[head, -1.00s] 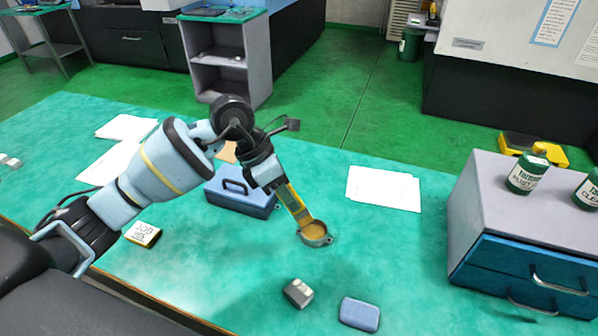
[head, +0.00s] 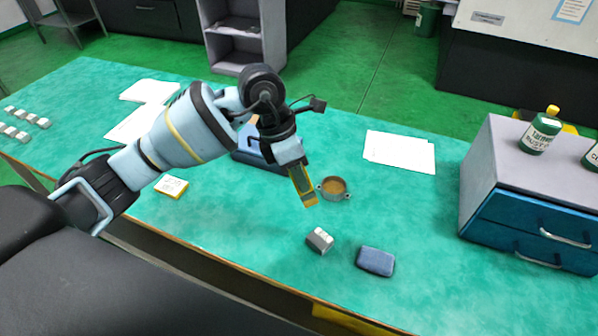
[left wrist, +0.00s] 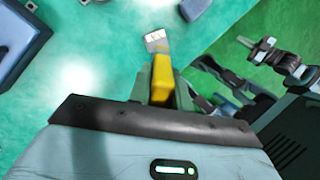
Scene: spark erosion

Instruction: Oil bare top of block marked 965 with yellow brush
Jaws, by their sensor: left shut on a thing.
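My left gripper (head: 288,158) is shut on the yellow brush (head: 303,186), which points down and tilts to the right. The brush also shows in the left wrist view (left wrist: 162,78). Its tip is above the table, just left of the round oil pot (head: 334,189) and apart from it. A small grey block (head: 320,241) with a paler top lies in front of the pot, below the brush in the head view. It seems to show beyond the brush in the left wrist view (left wrist: 157,38). Its marking is too small to read. My right gripper is not in view.
A blue pad (head: 375,261) lies right of the block. A blue toolbox (head: 250,150) is partly behind my left gripper. Papers (head: 399,151), a yellow-edged card (head: 171,186), several small blocks (head: 25,118) and a drawer cabinet (head: 525,165) stand around. Table left of the block is clear.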

